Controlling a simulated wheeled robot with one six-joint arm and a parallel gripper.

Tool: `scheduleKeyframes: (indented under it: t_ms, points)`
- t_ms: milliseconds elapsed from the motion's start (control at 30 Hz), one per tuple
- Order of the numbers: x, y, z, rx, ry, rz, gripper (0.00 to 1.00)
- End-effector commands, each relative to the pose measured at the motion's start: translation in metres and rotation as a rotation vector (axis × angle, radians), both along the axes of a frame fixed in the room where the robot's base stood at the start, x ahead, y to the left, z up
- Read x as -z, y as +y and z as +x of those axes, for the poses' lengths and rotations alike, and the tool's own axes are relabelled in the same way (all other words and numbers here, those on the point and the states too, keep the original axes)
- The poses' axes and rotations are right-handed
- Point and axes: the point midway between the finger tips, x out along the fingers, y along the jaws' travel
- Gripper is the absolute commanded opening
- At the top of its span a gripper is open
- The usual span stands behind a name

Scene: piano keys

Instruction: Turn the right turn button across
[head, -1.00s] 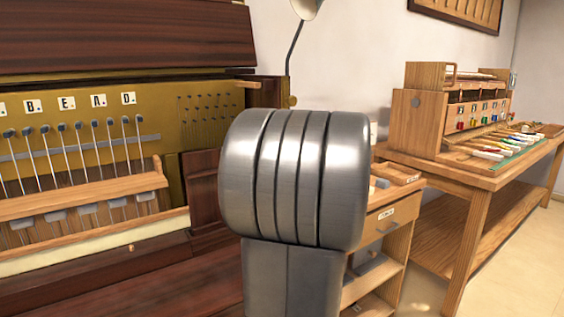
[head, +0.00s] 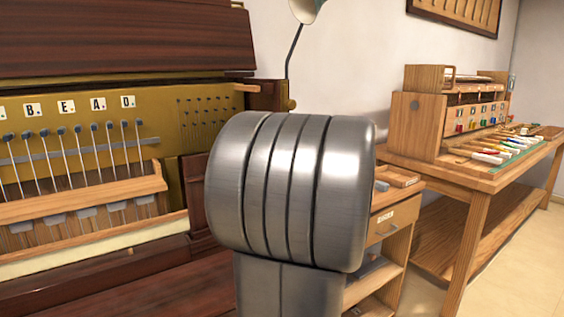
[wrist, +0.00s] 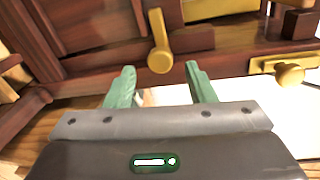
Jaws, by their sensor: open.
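In the wrist view, a brass turn button (wrist: 160,50) with a round end stands upright against the dark red wood, just beyond and between my fingertips. It lies roughly in line with the gap and looks apart from both fingers. I cannot tell for sure from this view that it is the right one. My gripper (wrist: 158,80) has two green fingers spread open, with nothing between them. In the head view my gripper and the turn button do not show; my grey arm link fills the middle.
A brass knob on a plate (wrist: 289,73) is at the right of the wrist view. The piano (head: 110,240) stands at the left of the head view. A small drawer cabinet (head: 393,222) and a wooden workbench (head: 470,190) with coloured keys are at the right.

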Motion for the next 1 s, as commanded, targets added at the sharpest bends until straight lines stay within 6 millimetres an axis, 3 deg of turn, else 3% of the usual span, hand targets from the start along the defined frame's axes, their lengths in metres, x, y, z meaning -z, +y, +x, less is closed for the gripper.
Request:
scheduleKeyframes:
  t_ms: [300,500,1000]
  points:
    - [-0.010,-0.040,-0.058,0.004,0.000,-0.001,0.50]
    - [-0.013,-0.054,-0.080,0.003,0.000,-0.001,0.50]
    - [-0.013,-0.059,-0.088,0.000,0.001,-0.001,0.50]
